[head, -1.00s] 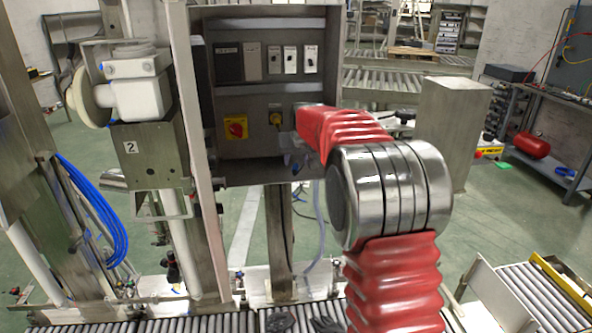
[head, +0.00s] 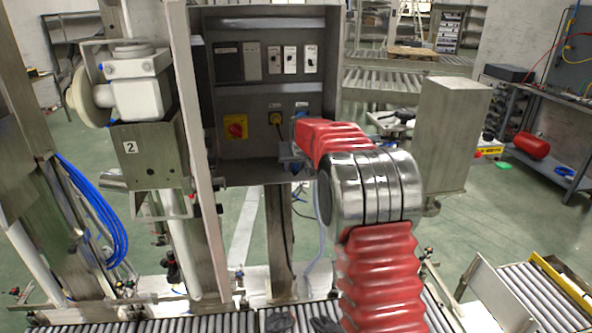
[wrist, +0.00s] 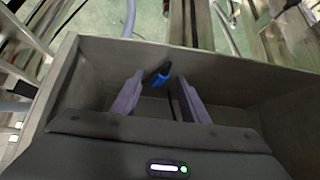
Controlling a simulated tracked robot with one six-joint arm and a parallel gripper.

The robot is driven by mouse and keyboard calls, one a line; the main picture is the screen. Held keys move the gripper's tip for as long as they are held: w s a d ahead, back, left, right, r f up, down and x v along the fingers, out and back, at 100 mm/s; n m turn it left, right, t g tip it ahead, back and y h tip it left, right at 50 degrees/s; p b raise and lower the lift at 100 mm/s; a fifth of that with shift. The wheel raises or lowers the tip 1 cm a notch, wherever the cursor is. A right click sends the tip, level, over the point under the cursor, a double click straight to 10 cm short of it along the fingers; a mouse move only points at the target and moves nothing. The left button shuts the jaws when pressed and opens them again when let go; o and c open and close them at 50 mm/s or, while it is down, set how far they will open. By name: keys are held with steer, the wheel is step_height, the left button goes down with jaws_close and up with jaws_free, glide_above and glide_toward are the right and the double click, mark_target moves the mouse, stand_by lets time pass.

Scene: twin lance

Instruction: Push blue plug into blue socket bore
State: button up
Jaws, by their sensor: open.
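The blue plug (wrist: 161,82) shows in the wrist view as a small blue body with a dark end, between and slightly beyond the fingertips. It is nearer the left finger, and I cannot tell whether it touches it. My gripper (wrist: 158,88) is open, with two purple-grey fingers apart. In the head view my gripper (head: 290,157) is small and partly hidden by my red forearm, inside the lower right of the grey cabinet (head: 262,175). A blue socket (head: 301,110) shows on the panel just above my forearm; its bore is too small to make out.
A yellow plug (head: 276,118) and a red knob on a yellow plate (head: 236,127) are left of the blue socket. Switch modules (head: 290,60) line the panel above. The cabinet's walls enclose the gripper closely.

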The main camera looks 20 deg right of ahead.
steer(key=shift+w+f, duration=0.2)
stand_by(0.4)
jaws_close()
stand_by(0.3)
